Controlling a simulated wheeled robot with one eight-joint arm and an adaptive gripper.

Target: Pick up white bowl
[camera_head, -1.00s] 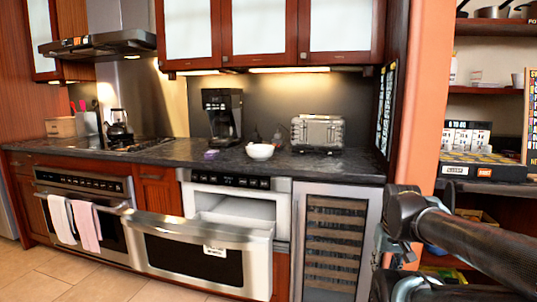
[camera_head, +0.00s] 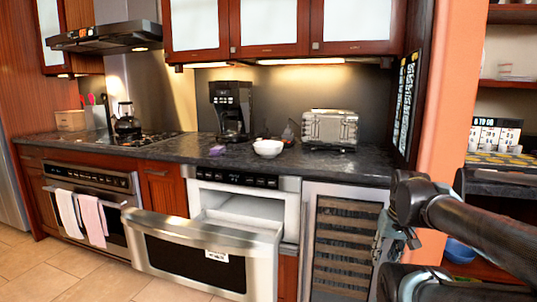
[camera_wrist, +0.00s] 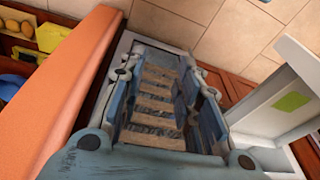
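The white bowl (camera_head: 268,148) stands upright on the dark countertop (camera_head: 190,150), left of the silver toaster (camera_head: 329,128) and right of the coffee maker (camera_head: 231,110). In the wrist view, my gripper (camera_wrist: 165,85) points down in front of the wine cooler, its two blue-grey fingers spread apart with nothing between them. The bowl is not in the wrist view. In the head view my arm is at the lower right, well apart from the bowl.
The microwave drawer (camera_head: 195,257) is pulled out below the bowl's stretch of counter. A small purple item (camera_head: 217,150) lies left of the bowl. The wine cooler (camera_head: 340,245) is right of the drawer. An orange wall (camera_head: 447,110) borders the right side.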

